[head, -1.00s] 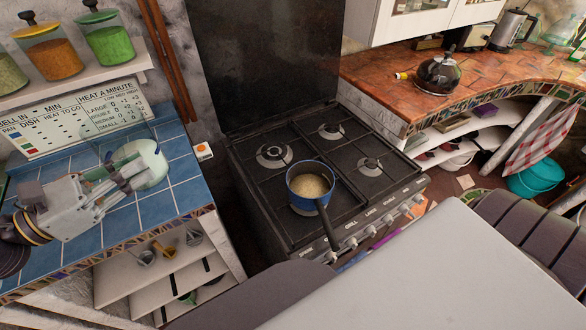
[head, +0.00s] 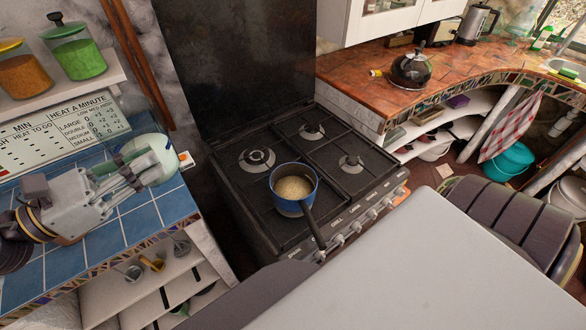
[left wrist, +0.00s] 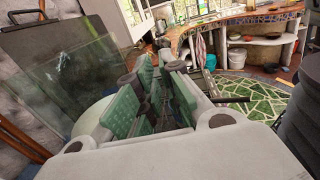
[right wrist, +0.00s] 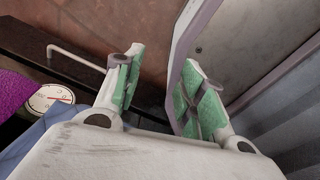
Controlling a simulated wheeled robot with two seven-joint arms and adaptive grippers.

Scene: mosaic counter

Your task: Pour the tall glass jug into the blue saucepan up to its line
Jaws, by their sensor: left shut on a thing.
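The blue saucepan (head: 287,205) stands on the front left burner of the stove, its dark handle pointing to the front. Something pale beige fills part of it; I cannot make out a line. My left gripper (head: 140,172) is shut on the tall glass jug (head: 160,165), near the right edge of the blue-tiled counter, left of the saucepan and apart from it. The jug is clear, with pale liquid low in it; the clear glass also shows in the left wrist view (left wrist: 58,85). My right gripper (right wrist: 155,92) is open and empty in the right wrist view.
The black stove (head: 240,205) has free burners around the saucepan. A shelf with jars (head: 80,55) is above the blue counter (head: 130,225). A kettle (head: 414,70) stands on the orange counter at right. A timer-like white object (head: 186,159) is right of the jug.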

